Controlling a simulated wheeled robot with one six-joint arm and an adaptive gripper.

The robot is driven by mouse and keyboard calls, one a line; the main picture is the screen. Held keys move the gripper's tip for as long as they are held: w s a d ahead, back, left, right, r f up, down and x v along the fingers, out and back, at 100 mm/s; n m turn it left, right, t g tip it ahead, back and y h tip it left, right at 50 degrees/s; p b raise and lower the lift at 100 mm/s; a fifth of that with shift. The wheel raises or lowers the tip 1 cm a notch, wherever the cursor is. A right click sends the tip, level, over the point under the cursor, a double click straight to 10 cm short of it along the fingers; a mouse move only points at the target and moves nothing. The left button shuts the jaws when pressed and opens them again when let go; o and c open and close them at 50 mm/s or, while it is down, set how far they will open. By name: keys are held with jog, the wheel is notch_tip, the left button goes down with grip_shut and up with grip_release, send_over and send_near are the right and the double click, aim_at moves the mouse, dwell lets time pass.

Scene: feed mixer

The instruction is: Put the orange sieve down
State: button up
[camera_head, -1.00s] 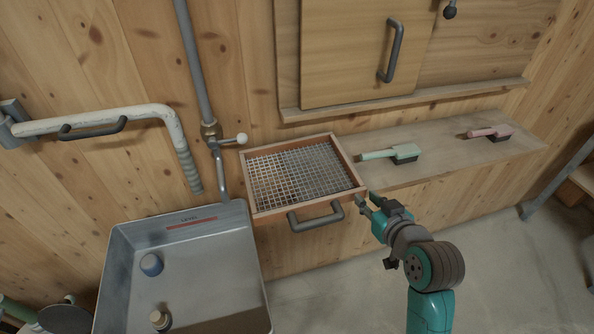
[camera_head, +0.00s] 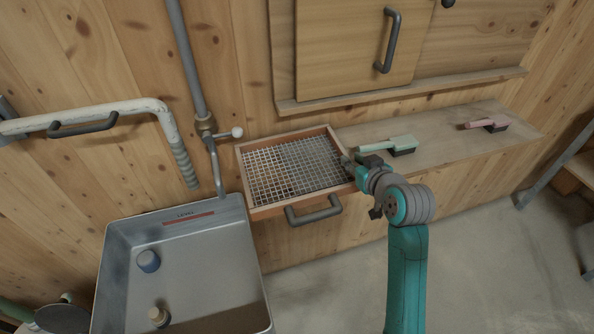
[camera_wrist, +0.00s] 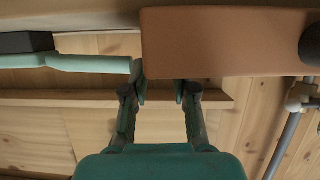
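The orange sieve (camera_head: 250,211) has an orange-brown wooden frame, a wire mesh and a grey handle (camera_head: 313,211) on its front side. It lies roughly level by the wall, at the left end of the shelf; what bears it is hidden. My gripper (camera_head: 350,168) is at the sieve's right side, close to the frame. In the wrist view, my gripper's two fingers (camera_wrist: 160,93) stand apart with a gap between them. The sieve's orange side (camera_wrist: 225,43) lies just beyond the tips and partly overlaps them. I cannot tell whether they touch it.
A wooden shelf (camera_head: 455,140) runs right from the sieve, bearing a green brush (camera_head: 388,145) and a pink brush (camera_head: 487,123). A metal basin (camera_head: 205,285) with two small knobs stands at lower left.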

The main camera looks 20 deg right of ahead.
jog(key=shift+x, duration=1.5)
grip_shut()
jog(key=shift+r, duration=0.1)
